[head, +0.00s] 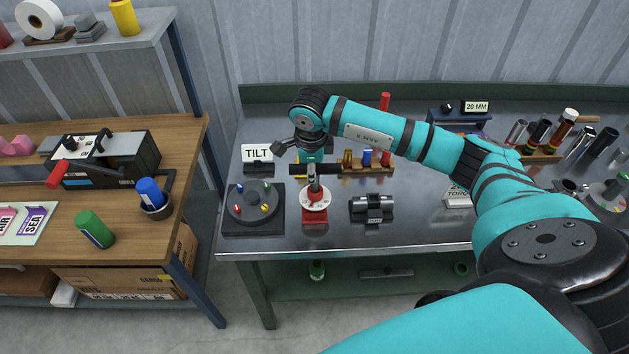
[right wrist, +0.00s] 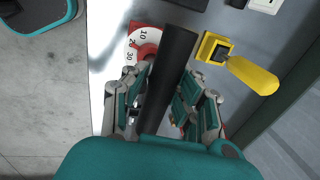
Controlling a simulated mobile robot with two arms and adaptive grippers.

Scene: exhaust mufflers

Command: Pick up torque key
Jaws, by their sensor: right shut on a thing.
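The torque key has a black crossbar handle (head: 328,168) on an upright grey shaft. It stands at a white numbered dial with a red base (head: 315,216), on the metal bench left of centre. My right gripper (head: 313,165) comes down over the handle from above. In the right wrist view the black handle (right wrist: 174,50) runs between the two fingers of my right gripper (right wrist: 168,92), which is shut on it. The numbered dial (right wrist: 140,44) shows behind it. The lower shaft is mostly hidden there. My left gripper is not in view.
A turntable with coloured pegs (head: 236,211) stands left of the dial. A metal cylinder in a cradle (head: 372,207) stands right. A TILT sign (head: 257,153) and a wooden rack (head: 383,170) are behind. A yellow-handled item (right wrist: 250,74) is close by. The bench front is clear.

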